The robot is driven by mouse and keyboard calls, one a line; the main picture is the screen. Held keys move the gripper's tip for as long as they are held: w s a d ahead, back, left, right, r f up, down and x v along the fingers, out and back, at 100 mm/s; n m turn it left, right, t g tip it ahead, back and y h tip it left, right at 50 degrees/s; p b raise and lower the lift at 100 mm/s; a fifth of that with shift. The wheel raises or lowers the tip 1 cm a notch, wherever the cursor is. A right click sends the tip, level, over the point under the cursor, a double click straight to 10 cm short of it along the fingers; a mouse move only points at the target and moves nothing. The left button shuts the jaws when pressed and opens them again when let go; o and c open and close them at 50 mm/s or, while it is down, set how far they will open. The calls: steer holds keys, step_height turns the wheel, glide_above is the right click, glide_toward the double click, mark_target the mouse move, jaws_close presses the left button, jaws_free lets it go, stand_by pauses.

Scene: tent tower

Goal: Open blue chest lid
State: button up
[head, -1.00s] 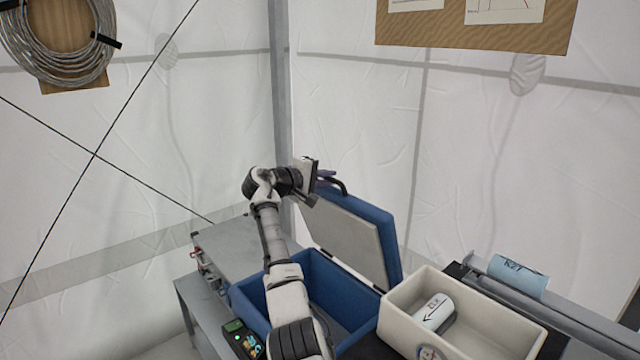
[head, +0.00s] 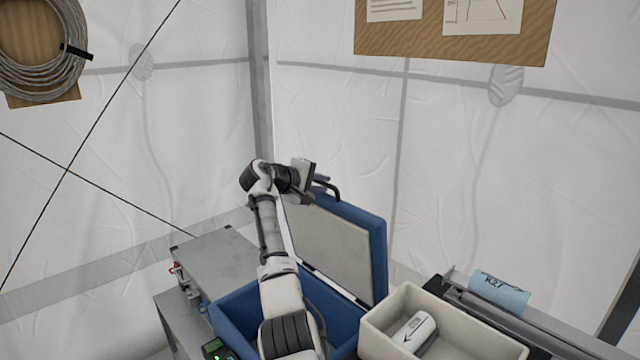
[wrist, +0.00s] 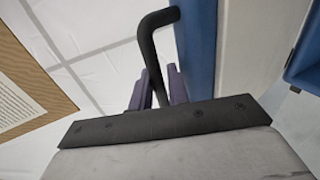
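The blue chest (head: 235,312) stands low in the middle of the head view, with its lid (head: 378,250) raised steeply and its pale inner panel facing me. The lid's black bent handle (head: 330,187) sticks out at its upper edge. It also shows in the wrist view (wrist: 147,40), beside the lid's blue edge (wrist: 195,45). My gripper (head: 320,180) is at this handle. In the wrist view its purple fingers (wrist: 158,90) lie on both sides of the handle bar and look closed on it. My arm hides part of the chest's opening.
A cream bin (head: 455,345) with a labelled white cylinder (head: 414,332) stands right of the chest. A blue roll (head: 500,290) lies on a rail behind it. A grey case (head: 215,255) is at the left. Tent walls close off the back.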

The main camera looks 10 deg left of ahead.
steer(key=b+v, duration=0.5)
steer(key=v, duration=0.8)
steer(key=shift+s+a, duration=0.25)
steer(key=shift+s, duration=0.05)
